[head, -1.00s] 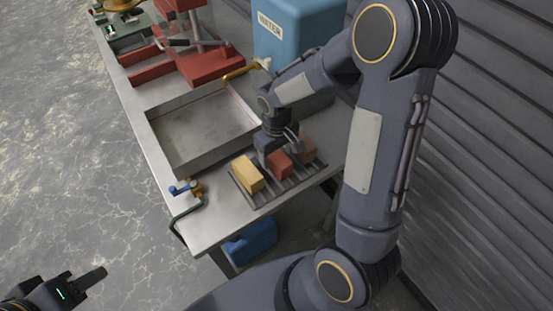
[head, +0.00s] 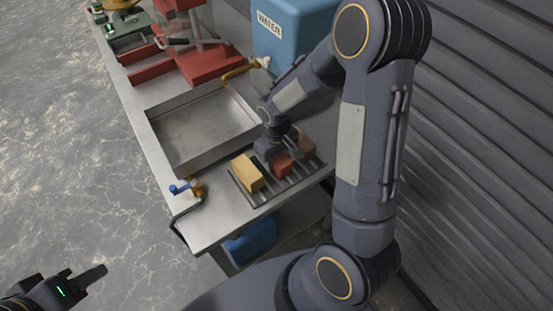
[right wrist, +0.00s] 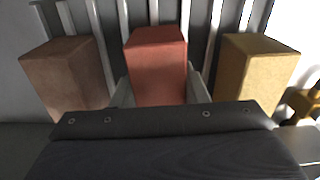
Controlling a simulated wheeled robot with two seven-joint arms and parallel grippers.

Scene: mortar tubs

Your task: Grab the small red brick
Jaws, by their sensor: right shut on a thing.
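The small red brick (right wrist: 157,68) stands in the middle of the right wrist view, between the two fingers of my right gripper (right wrist: 159,92). In the head view the red brick (head: 281,166) is partly hidden by my right gripper (head: 279,155), which is shut on it over the slatted rack (head: 265,196). I cannot tell whether the brick is clear of the slats. My left gripper (head: 72,273) is open and empty at the lower left, over the floor and away from the bench.
A yellow brick (head: 246,172) and a brown brick (right wrist: 64,72) stand on either side of the red one. A ribbed wall (head: 480,130) bounds the right.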

